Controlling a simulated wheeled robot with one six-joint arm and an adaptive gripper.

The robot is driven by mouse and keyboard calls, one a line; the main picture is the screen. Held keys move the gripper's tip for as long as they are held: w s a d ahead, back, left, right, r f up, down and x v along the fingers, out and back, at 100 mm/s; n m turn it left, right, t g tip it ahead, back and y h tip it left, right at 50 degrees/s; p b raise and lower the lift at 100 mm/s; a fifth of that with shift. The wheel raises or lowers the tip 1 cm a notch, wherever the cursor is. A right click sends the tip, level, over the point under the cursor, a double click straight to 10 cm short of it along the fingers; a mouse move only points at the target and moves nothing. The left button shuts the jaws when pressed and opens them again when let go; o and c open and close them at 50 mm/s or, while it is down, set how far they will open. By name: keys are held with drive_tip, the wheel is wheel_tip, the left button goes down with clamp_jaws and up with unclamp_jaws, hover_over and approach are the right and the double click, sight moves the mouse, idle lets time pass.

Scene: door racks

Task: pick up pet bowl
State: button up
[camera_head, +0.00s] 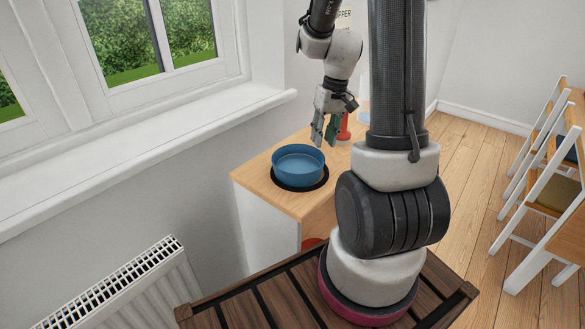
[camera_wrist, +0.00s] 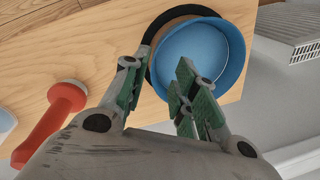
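The pet bowl is a round blue bowl (camera_head: 298,162) standing upright near the front left corner of a wooden-topped cabinet, on a dark round patch. In the wrist view the blue bowl (camera_wrist: 200,58) is at the upper right, past the fingertips. My gripper (camera_head: 324,130) is above the cabinet top, just behind and to the right of the bowl. In the wrist view my gripper (camera_wrist: 158,85) has its green-padded fingers spread apart with nothing between them. The fingers cover part of the bowl's near rim there.
A red object with a rounded end (camera_wrist: 55,120) lies or stands near the bowl; it shows partly behind my gripper (camera_head: 345,127). A window sill (camera_head: 140,145) and radiator (camera_head: 120,285) are at the left. White chairs (camera_head: 540,180) stand at the right. Floor between is clear.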

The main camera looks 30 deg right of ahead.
sight(320, 155)
drive_tip(key=f, duration=0.7)
drive_tip(key=shift+w+a, duration=0.15)
drive_tip(key=shift+a, duration=0.15)
clamp_jaws()
